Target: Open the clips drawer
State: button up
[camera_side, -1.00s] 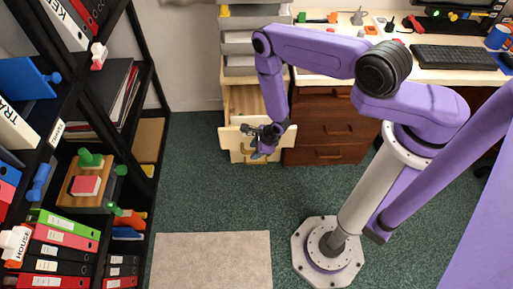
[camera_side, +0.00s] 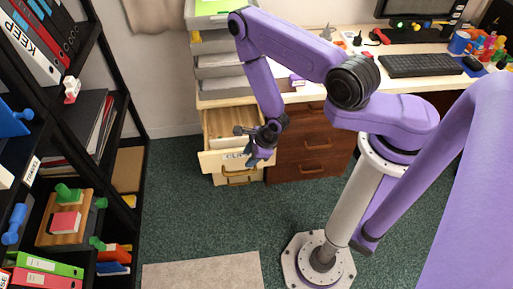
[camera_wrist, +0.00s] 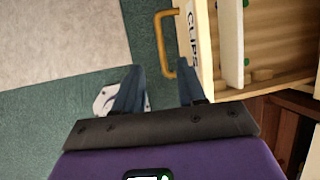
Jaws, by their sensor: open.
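In the wrist view, the clips drawer front (camera_wrist: 205,45) carries the label CLIPS and a tan bar handle (camera_wrist: 161,45). Dividers and small green items show inside. My gripper (camera_side: 260,157) hangs at the drawer front's right part and covers some of it. In the wrist view, my gripper (camera_wrist: 160,68) is open, with the handle's lower end appearing between the fingers. I see no grip on it.
Brown drawers (camera_side: 312,150) stand to the right, under a desk (camera_side: 350,75) with a keyboard (camera_side: 420,64). A black shelf with binders (camera_side: 45,270) stands at left. A grey mat (camera_side: 200,272) lies on the open green carpet.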

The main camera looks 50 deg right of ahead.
jog(key=shift+v, duration=2.5)
jog(key=w+a+r+n+g, duration=0.1)
jog(key=w+r+n, duration=0.1)
jog(key=r+n, duration=0.5)
jog(key=w+a+r+n+g, duration=0.1)
jog(key=w+a+r+n, duration=0.15)
jog(key=r+n, duration=0.45)
jog(key=s+r+n, duration=0.4)
jog(key=r+n, duration=0.1)
jog(key=n, duration=0.5)
jog(key=s+d+r+n+g, duration=0.1)
jog(key=s+r+n, duration=0.5)
jog(key=s, duration=0.3)
jog(key=s+d+r+n+g+h, duration=0.1)
jog(key=s+d+r+n, duration=0.1)
jog(key=s+r+n, duration=0.5)
jog(key=s+n, duration=0.2)
jog(key=shift+s, duration=0.35)
jog(key=shift+r, duration=0.3)
